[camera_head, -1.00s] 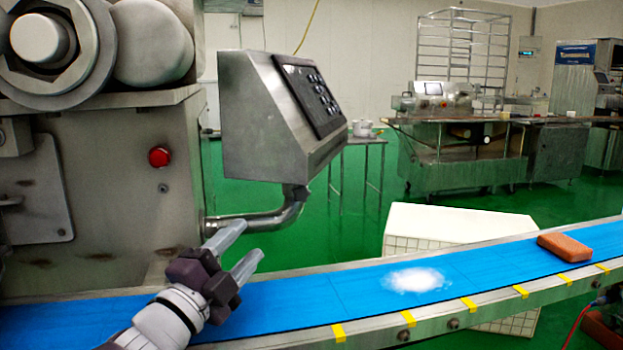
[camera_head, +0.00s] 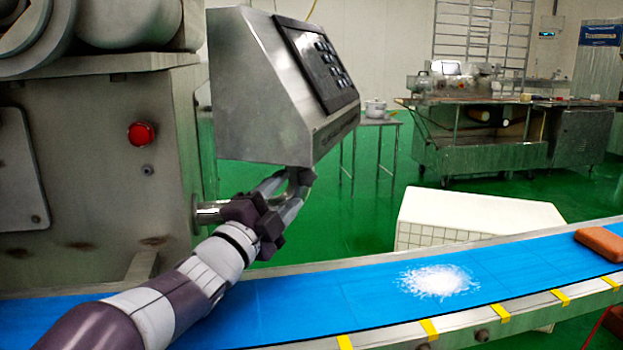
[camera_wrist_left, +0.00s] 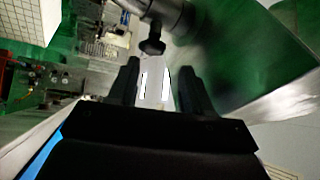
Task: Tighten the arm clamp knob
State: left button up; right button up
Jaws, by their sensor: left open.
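The black arm clamp knob (camera_wrist_left: 152,46) hangs from the metal support arm (camera_wrist_left: 181,17) at the top of the left wrist view. My left gripper (camera_wrist_left: 158,66) is open, with its fingertips just short of the knob and nothing between them. The knob is slightly left of the middle of the jaws. In the head view my left gripper (camera_head: 288,184) reaches under the control panel (camera_head: 275,85) and covers much of the support arm (camera_head: 208,213). The knob cannot be made out there. My right gripper is not in view.
A blue conveyor belt (camera_head: 345,304) with a patch of white powder (camera_head: 439,281) and a brown block (camera_head: 602,242) runs below my left arm. The machine body (camera_head: 90,170) with a red button (camera_head: 141,133) stands at the left. A white box (camera_head: 475,215) stands behind the belt.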

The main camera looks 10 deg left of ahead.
aim_at(304, 180)
pick_arm(q)
jog(key=x, duration=0.3)
jog(key=f+b+x, duration=0.1)
jog(key=x, duration=0.5)
jog(key=shift+w+d+f+b, duration=0.1)
jog(key=shift+w+b, duration=0.2)
jog(key=shift+w, duration=0.05)
jog(key=c, duration=0.7)
jog(key=m+g+p, duration=0.1)
jog(key=p, duration=0.2)
jog(key=m+g+p, duration=0.1)
jog(key=p, duration=0.3)
jog(key=shift+r+m+g, duration=0.3)
jog(key=shift+r+m, duration=0.05)
jog(key=shift+m, duration=0.05)
jog(key=shift+f+p, duration=0.2)
jog(key=shift+p, duration=0.3)
jog(key=shift+f+m+g, duration=0.2)
jog(key=shift+m+g, duration=0.1)
jog(key=shift+f, duration=0.2)
